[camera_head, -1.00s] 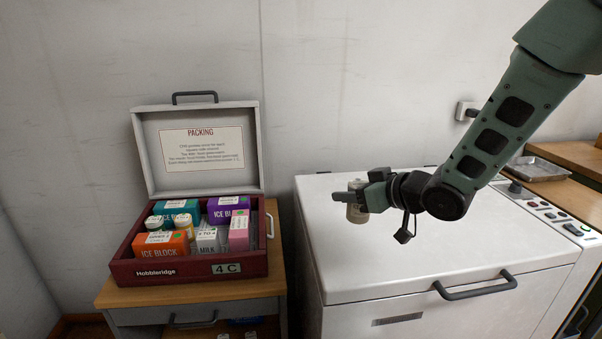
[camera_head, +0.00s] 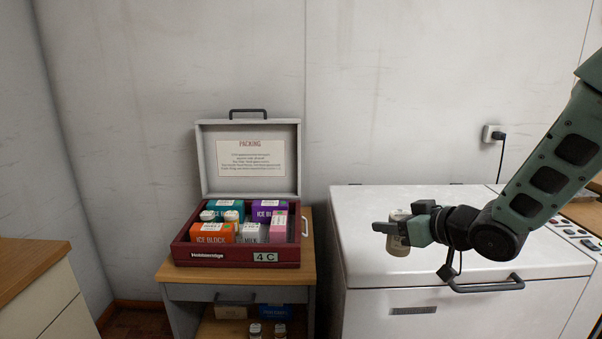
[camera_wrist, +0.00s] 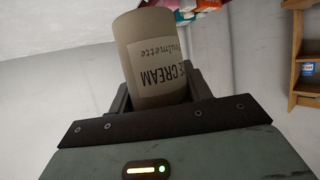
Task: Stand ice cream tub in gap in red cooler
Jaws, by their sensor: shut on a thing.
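The gap inside cannot be made out clearly from here.
The cooler's raised lid (camera_head: 207,165) with a packing notice stands behind its contents. The white chest (camera_head: 365,265) with a front handle (camera_head: 487,287) is under my arm. A wooden-topped cabinet (camera_head: 30,262) stands at the far left. Floor shows between it and the cooler's cabinet (camera_head: 180,281).

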